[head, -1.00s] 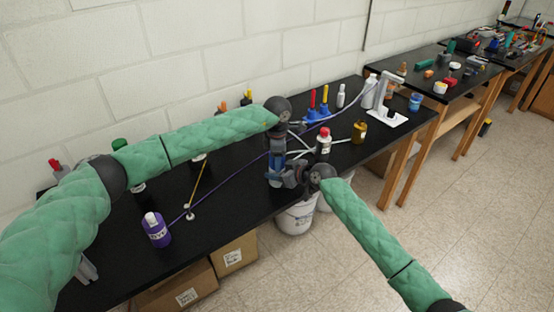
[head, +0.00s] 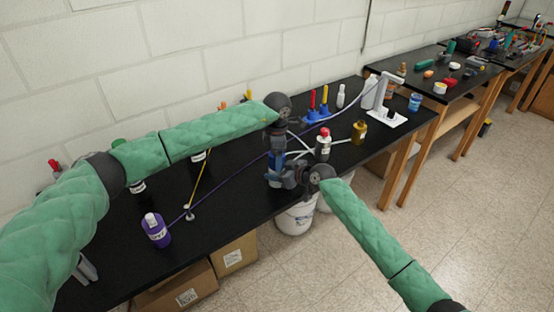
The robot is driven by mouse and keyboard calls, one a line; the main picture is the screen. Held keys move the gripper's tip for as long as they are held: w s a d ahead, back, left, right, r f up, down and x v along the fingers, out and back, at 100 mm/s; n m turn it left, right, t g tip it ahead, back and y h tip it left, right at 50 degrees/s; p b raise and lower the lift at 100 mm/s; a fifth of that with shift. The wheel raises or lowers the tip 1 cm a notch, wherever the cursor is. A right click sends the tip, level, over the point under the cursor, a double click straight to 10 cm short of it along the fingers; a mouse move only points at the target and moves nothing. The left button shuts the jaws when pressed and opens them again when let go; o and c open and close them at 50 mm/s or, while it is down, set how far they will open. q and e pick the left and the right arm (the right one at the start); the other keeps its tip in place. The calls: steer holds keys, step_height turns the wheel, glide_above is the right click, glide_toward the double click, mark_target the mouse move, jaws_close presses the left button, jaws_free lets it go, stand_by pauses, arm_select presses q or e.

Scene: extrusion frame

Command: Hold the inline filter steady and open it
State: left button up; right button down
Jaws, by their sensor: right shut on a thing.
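The inline filter (head: 276,161) is a small blue upright body near the front edge of the black bench, in the middle of the head view. It is partly hidden by my grippers. My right gripper (head: 279,178) comes in from the front right and is shut on its lower part. My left gripper (head: 276,143) reaches down from above, over the filter's top. Its fingers are too small and dark to tell whether they are open or shut, or touch the filter.
A red-capped bottle (head: 323,145) stands close right of my grippers, a yellow bottle (head: 359,132) farther right. A white bucket (head: 296,219) is below the bench edge.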

arm_select(q)
steer(key=shift+r, duration=1.55)
steer(key=shift+c, duration=0.3)
step_height(320, 180, up, 2)
steer(key=m, duration=0.5)
steer(key=r+m, duration=0.1)
steer(key=m, duration=0.1)
steer(key=shift+r, duration=0.15)
steer(key=shift+f, duration=3.9)
steer(key=shift+m, duration=0.3)
steer(key=c, duration=1)
steer(key=n, duration=0.6)
steer(key=shift+n, duration=0.4)
